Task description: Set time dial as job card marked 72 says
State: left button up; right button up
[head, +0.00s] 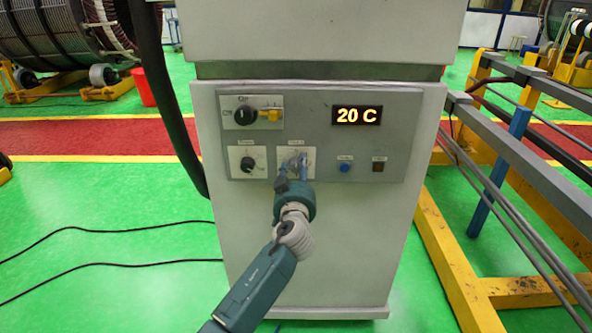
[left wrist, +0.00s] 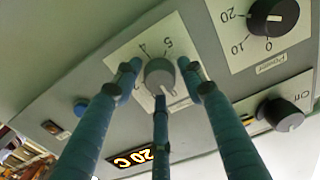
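The time dial (left wrist: 160,74) is a grey round knob on a white plate in the left wrist view, with the numerals 4 and 5 showing beside it. In the head view my left gripper (head: 294,174) covers most of the dial. No job card is in view. My right gripper is not in view.
The power dial (head: 248,164) is left of the time dial. Above it is a dark rotary switch (head: 244,115) with a yellow part (head: 271,114). A display (head: 357,115) reads 20 C. A blue button (head: 345,167) and a dark switch (head: 378,166) are to the right.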

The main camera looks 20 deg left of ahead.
pick_arm(q)
jog(key=c, duration=0.7)
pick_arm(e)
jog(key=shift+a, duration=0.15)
